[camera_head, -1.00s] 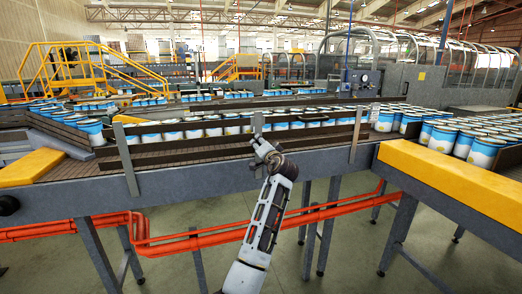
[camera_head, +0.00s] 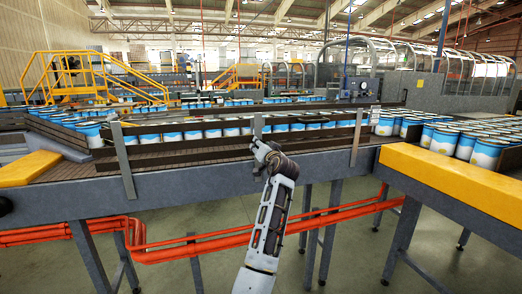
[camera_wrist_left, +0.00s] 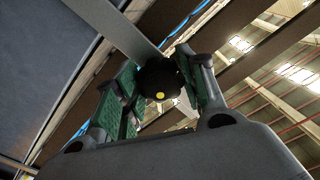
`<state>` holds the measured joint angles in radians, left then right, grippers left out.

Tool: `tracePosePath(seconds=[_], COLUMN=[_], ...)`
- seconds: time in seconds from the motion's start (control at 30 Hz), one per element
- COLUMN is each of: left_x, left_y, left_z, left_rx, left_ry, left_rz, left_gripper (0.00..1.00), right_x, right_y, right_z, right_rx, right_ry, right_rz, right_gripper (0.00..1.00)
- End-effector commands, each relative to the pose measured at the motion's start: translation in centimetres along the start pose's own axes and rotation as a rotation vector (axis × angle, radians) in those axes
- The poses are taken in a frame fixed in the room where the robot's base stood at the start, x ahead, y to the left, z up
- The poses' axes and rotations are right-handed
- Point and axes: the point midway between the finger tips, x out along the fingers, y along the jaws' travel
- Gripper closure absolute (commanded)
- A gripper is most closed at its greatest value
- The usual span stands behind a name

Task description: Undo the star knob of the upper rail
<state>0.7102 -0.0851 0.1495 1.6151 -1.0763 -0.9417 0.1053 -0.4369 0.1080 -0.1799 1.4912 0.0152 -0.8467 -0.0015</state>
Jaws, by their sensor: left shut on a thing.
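The star knob (camera_wrist_left: 158,80) is black and round with a yellow centre in the left wrist view. It sits between the green-padded fingers of my left gripper (camera_wrist_left: 155,92), which is shut on it. A flat grey metal upright (camera_wrist_left: 112,24) runs to the knob. In the head view my left gripper (camera_head: 262,148) is at the middle upright of the guide rails, and the knob is hidden there. The upper rail (camera_head: 315,133) is a dark strip along the conveyor's near side. My right gripper is out of view.
Blue and white cans (camera_head: 212,130) stand in a row behind the rails. The grey conveyor frame (camera_head: 190,188) lies just below my gripper. A yellow guard (camera_head: 450,175) is at the right, with more cans beyond. Orange pipes (camera_head: 180,250) run below the conveyor.

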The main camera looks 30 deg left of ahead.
Motion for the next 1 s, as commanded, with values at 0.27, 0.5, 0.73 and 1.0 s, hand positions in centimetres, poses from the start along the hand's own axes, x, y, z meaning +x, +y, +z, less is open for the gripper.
tracePosePath(seconds=[0.27, 0.5, 0.73, 1.0], left_x=[0.09, 0.09, 0.07, 0.02], left_y=[-0.36, -0.35, -0.27, -0.08], left_z=[-0.3, -0.31, -0.25, -0.09], left_rx=[-0.024, -0.025, -0.024, -0.022], left_ry=[0.006, 0.006, 0.005, 0.002], left_rz=[-0.005, -0.005, -0.004, -0.001], left_gripper=[0.83, 0.83, 0.42, 0.37], right_x=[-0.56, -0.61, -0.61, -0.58], right_y=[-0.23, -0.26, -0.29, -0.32], right_z=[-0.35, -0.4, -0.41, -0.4], right_rx=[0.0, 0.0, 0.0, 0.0], right_ry=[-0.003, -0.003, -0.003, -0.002], right_rz=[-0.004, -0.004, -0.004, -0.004], right_gripper=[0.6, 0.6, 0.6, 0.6])
